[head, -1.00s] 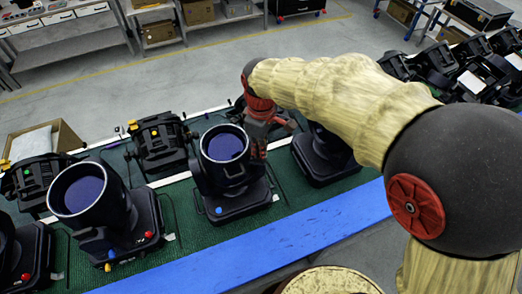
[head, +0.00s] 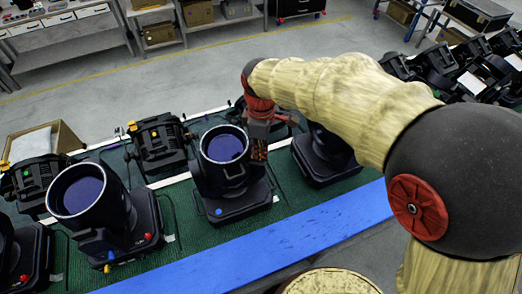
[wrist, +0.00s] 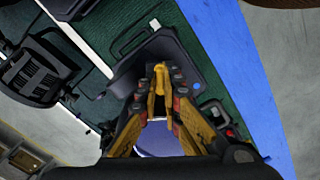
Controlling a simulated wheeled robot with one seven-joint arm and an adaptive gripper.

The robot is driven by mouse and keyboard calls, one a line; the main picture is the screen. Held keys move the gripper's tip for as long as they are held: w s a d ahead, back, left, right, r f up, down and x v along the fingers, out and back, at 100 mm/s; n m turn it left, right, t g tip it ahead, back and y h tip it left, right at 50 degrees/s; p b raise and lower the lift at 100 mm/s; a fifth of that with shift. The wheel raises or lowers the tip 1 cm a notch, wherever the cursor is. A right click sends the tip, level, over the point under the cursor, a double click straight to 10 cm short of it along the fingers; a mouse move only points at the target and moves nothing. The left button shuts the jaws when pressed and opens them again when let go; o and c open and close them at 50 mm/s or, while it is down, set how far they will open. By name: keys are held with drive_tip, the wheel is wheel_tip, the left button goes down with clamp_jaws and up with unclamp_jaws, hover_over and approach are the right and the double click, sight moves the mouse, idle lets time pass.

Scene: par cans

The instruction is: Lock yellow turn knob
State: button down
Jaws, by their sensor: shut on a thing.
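The middle par can (head: 222,172) is a black fixture with a round dark-blue lens, standing on the green mat. My gripper (head: 259,150) is at the right side of its lens barrel. In the wrist view, the fingers of my gripper (wrist: 158,88) are closed around a small yellow turn knob (wrist: 158,78) on the side of the fixture. The knob is hidden in the head view, and its lock position cannot be told. A blue knob (head: 219,211) is on the front of the fixture's base.
Other par cans stand close by: a large one (head: 95,210) at left, one (head: 325,152) at right and one (head: 158,143) behind. A blue strip (head: 270,240) runs along the front, clear of objects. Shelves and a grey floor lie beyond.

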drive_tip(key=c, duration=2.3)
unclamp_jaws()
wheel_tip(320, 180, up, 12)
drive_tip(key=shift+r, duration=0.1)
